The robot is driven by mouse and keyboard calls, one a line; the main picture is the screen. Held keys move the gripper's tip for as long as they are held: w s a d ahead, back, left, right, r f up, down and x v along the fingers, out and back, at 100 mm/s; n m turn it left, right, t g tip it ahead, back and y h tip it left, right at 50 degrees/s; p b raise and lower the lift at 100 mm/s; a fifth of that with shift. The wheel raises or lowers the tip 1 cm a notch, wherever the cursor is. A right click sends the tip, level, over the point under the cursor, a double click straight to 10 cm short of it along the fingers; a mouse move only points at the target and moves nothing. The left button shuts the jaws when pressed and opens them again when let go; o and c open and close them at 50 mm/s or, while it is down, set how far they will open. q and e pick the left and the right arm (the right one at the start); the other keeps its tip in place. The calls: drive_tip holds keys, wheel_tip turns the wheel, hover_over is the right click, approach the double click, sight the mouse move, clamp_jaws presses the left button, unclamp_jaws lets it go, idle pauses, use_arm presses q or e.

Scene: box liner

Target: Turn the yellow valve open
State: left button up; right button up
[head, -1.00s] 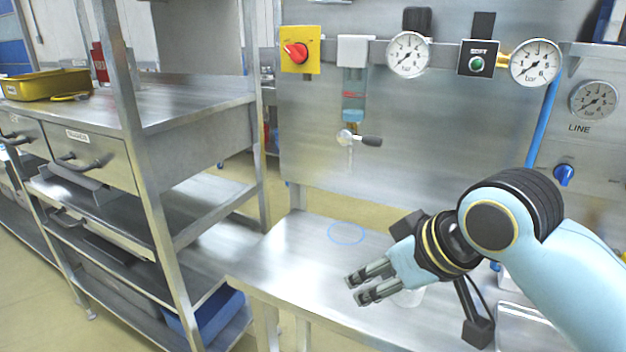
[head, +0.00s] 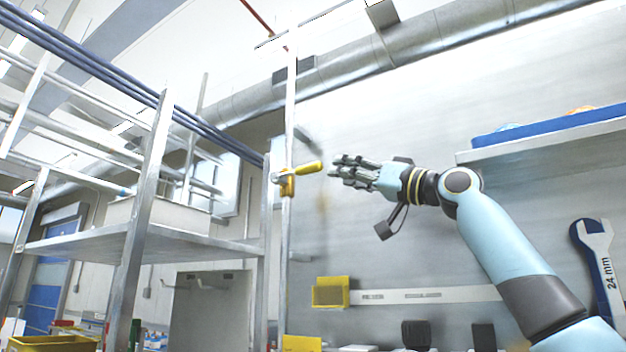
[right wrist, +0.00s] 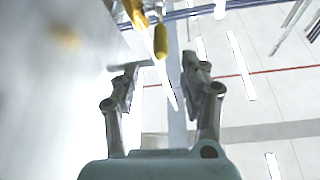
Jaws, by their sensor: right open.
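The yellow valve (head: 288,183) sits on a thin upright metal pipe. Its yellow lever (head: 308,168) points to the right, tilted slightly upward. My right gripper (head: 335,170) is open and empty just right of the lever's tip, with a small gap between them. In the right wrist view, the open fingers (right wrist: 156,75) point toward the yellow lever (right wrist: 161,42), which lies beyond the fingertips, and part of the valve body (right wrist: 137,12) shows at the top edge. My left gripper is not in view.
A metal wall panel (head: 400,240) stands behind my right arm. A shelf (head: 545,150) with a blue tray juts out at right, and a wrench (head: 597,265) hangs below it. A metal rack (head: 150,235) stands left of the pipe. A yellow box (head: 331,292) is mounted below.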

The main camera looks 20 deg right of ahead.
sight(318, 171)
drive_tip(key=p+x, duration=0.4)
drive_tip(key=x, duration=0.5)
drive_tip(key=shift+a, duration=0.15)
drive_tip(key=shift+w+a+r, duration=0.1)
drive_tip(key=shift+w+a, duration=0.15)
drive_tip(key=shift+w, duration=0.2)
clamp_jaws()
